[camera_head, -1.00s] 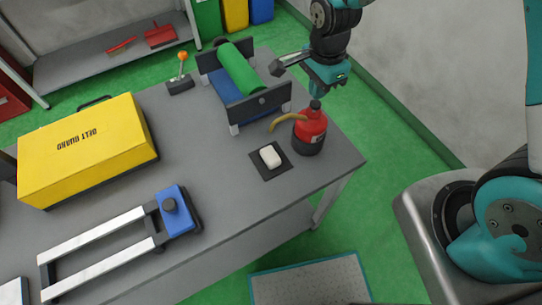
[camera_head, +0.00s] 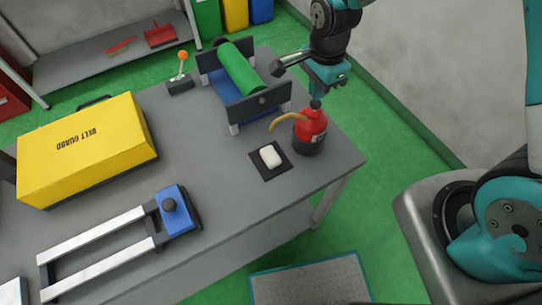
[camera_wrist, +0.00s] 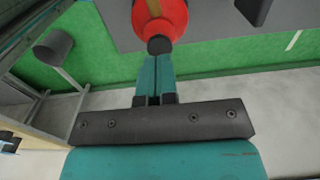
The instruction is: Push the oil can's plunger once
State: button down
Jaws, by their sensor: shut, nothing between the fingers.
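The red oil can (camera_head: 311,128) stands upright near the right edge of the grey table, with a dark base and a tan spout pointing left. Its black plunger (camera_head: 315,104) is on top. My gripper (camera_head: 320,96) is shut and empty, pointing down just above the plunger; in the head view its tips look at or very near it. In the wrist view, the shut fingers (camera_wrist: 154,98) point at the black plunger (camera_wrist: 160,45), with the red can (camera_wrist: 160,18) beyond. I cannot tell for certain whether they touch.
A white block on a dark pad (camera_head: 271,160) lies left of the can. A frame with a green roller (camera_head: 240,68) stands behind it to the left. A yellow box (camera_head: 85,150) and a blue clamp on rails (camera_head: 174,211) are further left.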

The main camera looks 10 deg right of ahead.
aim_at(316, 102)
jog(key=shift+f+b, duration=1.15)
jog(key=shift+f, duration=0.6)
jog(key=shift+r, duration=0.1)
jog(key=shift+r+p, duration=1.65)
jog(key=shift+r, duration=0.15)
notch_tip(316, 102, up, 6)
jog(key=p, duration=0.5)
